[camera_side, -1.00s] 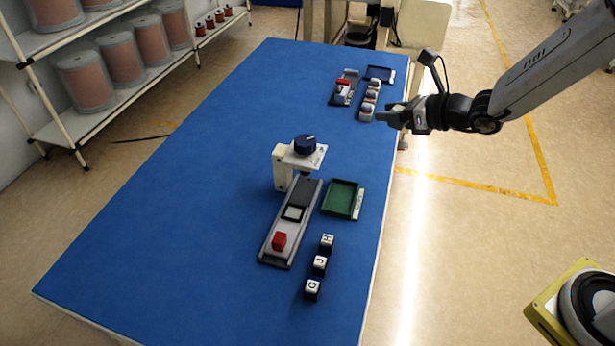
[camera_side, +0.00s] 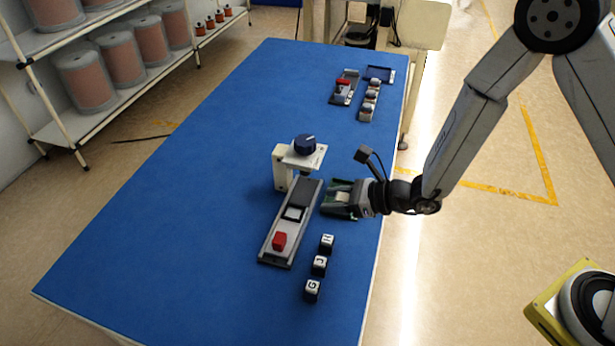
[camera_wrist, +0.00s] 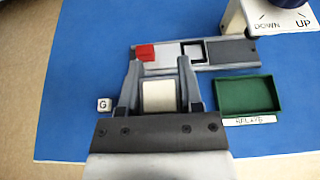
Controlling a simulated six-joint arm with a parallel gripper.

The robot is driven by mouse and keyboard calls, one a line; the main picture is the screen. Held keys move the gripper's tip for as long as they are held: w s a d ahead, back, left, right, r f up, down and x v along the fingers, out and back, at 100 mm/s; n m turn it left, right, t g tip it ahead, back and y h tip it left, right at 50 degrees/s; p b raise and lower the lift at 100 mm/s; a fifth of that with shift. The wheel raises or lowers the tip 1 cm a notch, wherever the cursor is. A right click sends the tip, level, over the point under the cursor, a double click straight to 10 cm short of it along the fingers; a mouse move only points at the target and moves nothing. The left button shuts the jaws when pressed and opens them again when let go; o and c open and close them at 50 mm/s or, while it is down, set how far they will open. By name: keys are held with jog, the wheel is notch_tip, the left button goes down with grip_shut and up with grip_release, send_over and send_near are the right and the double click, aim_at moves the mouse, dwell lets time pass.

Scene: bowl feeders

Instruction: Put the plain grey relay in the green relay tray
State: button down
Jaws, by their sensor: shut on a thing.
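My gripper (camera_wrist: 158,68) is shut on a plain, pale grey-white block, the relay (camera_wrist: 158,97), which fills the gap between the two fingers. The green relay tray (camera_wrist: 248,94) looks empty and lies to the right of my gripper in the wrist view, with a white label strip on its near side. In the side view my gripper (camera_side: 338,196) covers much of the tray. The held relay is hard to make out there. The relay appears above the table; I cannot tell its exact height.
A slide fixture with a red block (camera_side: 279,241) lies beside the tray. A white stand with a blue knob (camera_side: 305,144) rises behind it. Letter cubes, including G (camera_side: 312,290), stand in a row nearby. A blue tray (camera_side: 381,74) and small parts sit at the far end.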

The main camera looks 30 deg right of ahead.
jog(key=shift+a+f, duration=0.1)
dwell(0.3)
send_over(287, 212)
jog(key=s, duration=0.2)
jog(key=f, duration=0.7)
jog(key=shift+d+f, duration=0.3)
jog(key=shift+d, duration=0.1)
jog(key=shift+w+a+f, duration=0.2)
jog(key=shift+w+f, duration=0.25)
jog(key=shift+f, duration=0.05)
jog(key=shift+w+a+f, duration=0.2)
jog(key=shift+w+f, duration=0.35)
jog(key=shift+f, duration=1.4)
jog(key=shift+f, duration=0.15)
